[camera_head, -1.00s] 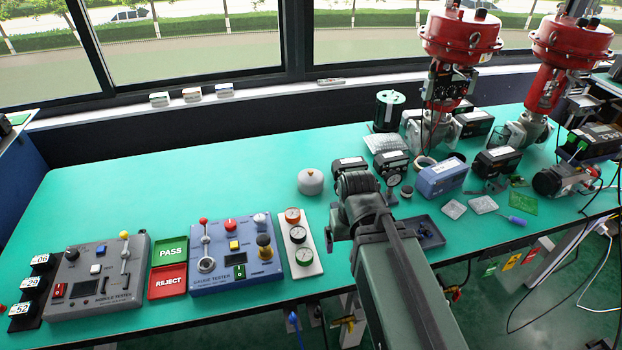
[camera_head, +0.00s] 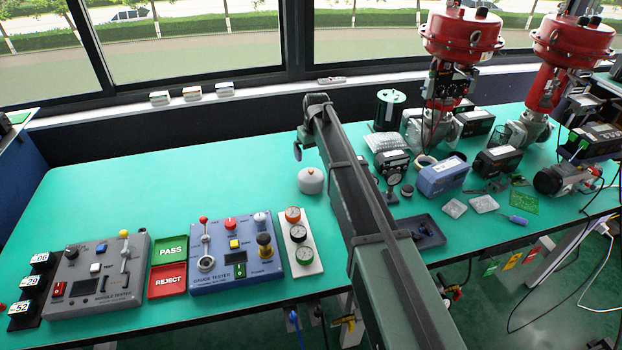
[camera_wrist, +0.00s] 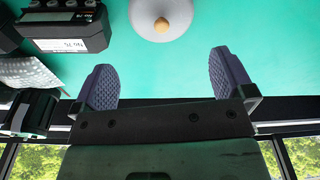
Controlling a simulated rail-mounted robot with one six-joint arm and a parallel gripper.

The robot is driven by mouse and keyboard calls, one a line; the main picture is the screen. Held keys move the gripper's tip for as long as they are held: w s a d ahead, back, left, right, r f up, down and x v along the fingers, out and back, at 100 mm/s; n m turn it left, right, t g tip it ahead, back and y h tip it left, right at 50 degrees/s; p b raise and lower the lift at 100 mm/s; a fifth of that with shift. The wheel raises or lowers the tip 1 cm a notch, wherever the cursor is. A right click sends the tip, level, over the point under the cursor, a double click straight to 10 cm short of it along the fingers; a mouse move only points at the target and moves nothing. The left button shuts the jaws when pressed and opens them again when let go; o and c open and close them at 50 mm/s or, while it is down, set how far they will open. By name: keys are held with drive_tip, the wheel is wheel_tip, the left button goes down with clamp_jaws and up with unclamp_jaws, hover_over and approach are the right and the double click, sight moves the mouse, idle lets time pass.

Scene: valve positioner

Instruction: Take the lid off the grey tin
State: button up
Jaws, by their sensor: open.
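The grey tin (camera_head: 311,186) stands upright on the green bench, near its middle. Its rounded, pale lid (camera_head: 311,174) is on it. In the wrist view the lid (camera_wrist: 145,14) shows at the top edge, with a tan knob (camera_wrist: 161,24) on it, partly cut off by the frame. My gripper (camera_wrist: 164,85) is open, with nothing between its two dark, ridged fingers. It is apart from the tin, which lies beyond the fingertips in the wrist view. In the head view a dark fingertip shows behind the tin; the rest of the gripper is mostly hidden by my arm.
A gauge panel (camera_head: 311,262) and blue tester (camera_head: 213,274) stand in front of the tin. Right of my arm are a dark tray (camera_head: 436,241), a blue box (camera_head: 441,178) and a green-topped canister (camera_head: 388,112). The bench left of the tin is clear.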

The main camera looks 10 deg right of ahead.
sight(311, 170)
drive_tip(key=f+b, duration=0.2)
drive_tip(key=f, duration=0.1)
drive_tip(key=f+b, duration=0.3)
drive_tip(key=w+f+b, duration=0.1)
drive_tip(key=f+b, duration=0.2)
drive_tip(key=shift+a+f, duration=0.3)
drive_tip(key=shift+f, duration=0.05)
drive_tip(key=shift+r, duration=0.25)
drive_tip(key=shift+c, duration=0.5)
drive_tip(key=c, duration=1)
drive_tip(key=shift+o, duration=0.2)
drive_tip(key=shift+s, duration=0.1)
